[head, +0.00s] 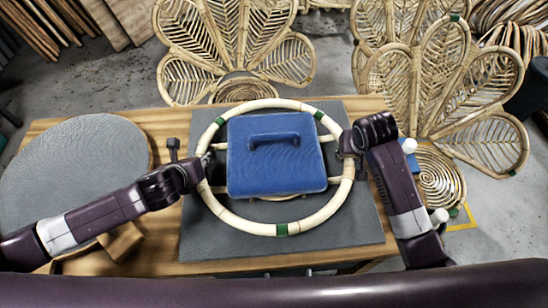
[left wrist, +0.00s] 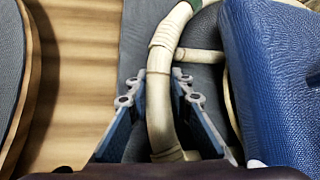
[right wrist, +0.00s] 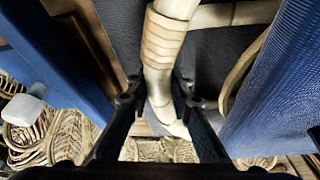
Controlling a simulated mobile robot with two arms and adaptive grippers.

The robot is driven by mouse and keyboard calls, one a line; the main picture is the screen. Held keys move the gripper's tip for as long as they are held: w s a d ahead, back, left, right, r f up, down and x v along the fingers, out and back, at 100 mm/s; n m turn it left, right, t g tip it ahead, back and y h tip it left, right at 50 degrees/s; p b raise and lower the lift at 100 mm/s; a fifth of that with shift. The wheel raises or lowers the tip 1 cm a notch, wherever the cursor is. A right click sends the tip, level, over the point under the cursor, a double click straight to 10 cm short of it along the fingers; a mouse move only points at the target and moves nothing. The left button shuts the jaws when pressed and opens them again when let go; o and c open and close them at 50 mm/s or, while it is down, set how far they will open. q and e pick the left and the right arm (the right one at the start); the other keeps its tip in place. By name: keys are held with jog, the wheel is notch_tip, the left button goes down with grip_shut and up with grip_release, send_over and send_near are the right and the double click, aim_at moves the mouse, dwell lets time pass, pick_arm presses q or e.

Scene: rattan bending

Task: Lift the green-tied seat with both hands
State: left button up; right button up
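The seat is a round pale rattan ring (head: 240,222) with crossbars and green ties (head: 281,229), over a grey mat (head: 350,245). A blue case (head: 262,172) with a handle covers its middle. My left gripper (head: 208,160) is at the ring's left side. In the left wrist view its fingers (left wrist: 158,95) stand open on both sides of the rim (left wrist: 158,115), with small gaps. My right gripper (head: 347,152) is at the ring's right side. In the right wrist view its fingers (right wrist: 160,102) straddle the rim (right wrist: 158,85), with gaps visible. The case hides most of the seat's centre.
The mat lies on a wooden table (head: 160,125). A round grey pad (head: 75,170) and wooden block (head: 122,242) are at the left. Rattan petal-backed chairs (head: 235,45) (head: 445,80) stand behind the table, the right one close to its edge.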

pick_arm(q)
grip_shut()
pick_arm(e)
grip_shut()
